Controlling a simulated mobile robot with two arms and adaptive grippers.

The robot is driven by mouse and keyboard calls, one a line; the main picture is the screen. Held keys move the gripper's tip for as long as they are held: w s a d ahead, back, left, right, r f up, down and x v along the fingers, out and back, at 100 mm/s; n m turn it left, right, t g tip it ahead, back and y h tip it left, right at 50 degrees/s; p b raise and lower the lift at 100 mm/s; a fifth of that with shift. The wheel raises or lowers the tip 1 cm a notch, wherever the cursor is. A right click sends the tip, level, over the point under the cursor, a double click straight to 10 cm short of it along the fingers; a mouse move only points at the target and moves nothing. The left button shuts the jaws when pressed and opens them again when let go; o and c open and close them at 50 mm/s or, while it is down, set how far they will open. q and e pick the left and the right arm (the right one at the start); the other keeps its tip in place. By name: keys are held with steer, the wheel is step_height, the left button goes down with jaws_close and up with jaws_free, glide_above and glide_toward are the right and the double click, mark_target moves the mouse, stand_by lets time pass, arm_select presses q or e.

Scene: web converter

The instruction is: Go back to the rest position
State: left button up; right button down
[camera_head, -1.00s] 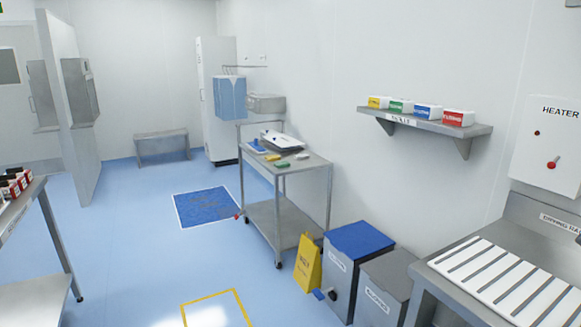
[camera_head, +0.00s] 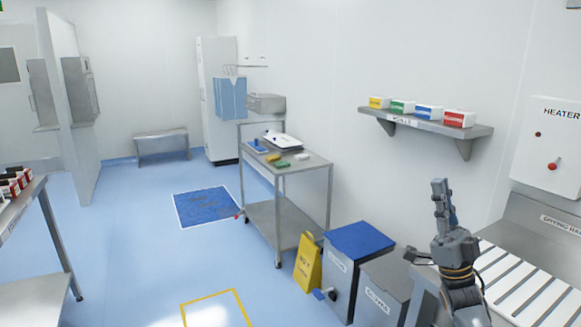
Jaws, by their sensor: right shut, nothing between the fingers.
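My right gripper (camera_head: 443,205) is in the head view at the lower right, pointing up. Its fingers are shut with nothing between them. It shows in front of the drying rack and the bare wall, and it appears to touch nothing. My right wrist hides the left part of the white slatted drying rack (camera_head: 533,300). My left gripper is not in the view.
A steel cart (camera_head: 315,165) with small items stands mid-room. A blue-lidded bin (camera_head: 360,240), a grey bin (camera_head: 378,290) and a yellow floor sign (camera_head: 308,262) stand near the bench. A shelf (camera_head: 470,130) holds several boxes. A heater box (camera_head: 550,140) hangs at right.

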steer(key=w+d+f+m+g+h, duration=0.2)
steer(key=w+d+f+m+h, duration=0.2)
steer(key=w+f+h, duration=0.65)
steer(key=w+d+f+m+g+h, duration=0.1)
steer(key=w+d+f+m+h, duration=0.3)
steer(key=f+h, duration=0.65)
steer(key=s+a+f+g+h, duration=0.1)
steer(key=s+a+f+g, duration=0.2)
steer(key=f, duration=1.2)
steer(key=s+f+g+h, duration=0.1)
steer(key=s+f+g, duration=0.3)
steer(key=f, duration=1)
steer(key=s+a+f+g, duration=0.2)
steer(key=s+f+g, duration=0.1)
steer(key=s+f, duration=1.05)
steer(key=s+a+f+g, duration=0.2)
steer(key=s+f+g, duration=0.1)
steer(key=s+f, duration=1.1)
steer(key=s+a+f+g, duration=0.1)
steer(key=s+f, duration=0.2)
steer(key=s, duration=0.7)
steer(key=s+a+f+g, duration=0.2)
steer(key=s+f, duration=0.1)
steer(key=s, duration=0.8)
steer(key=s+a+f+g, duration=0.2)
steer(key=s, duration=0.9)
steer(key=shift+s+f+y, duration=0.2)
steer(key=shift+f+y, duration=0.1)
steer(key=shift+f, duration=0.1)
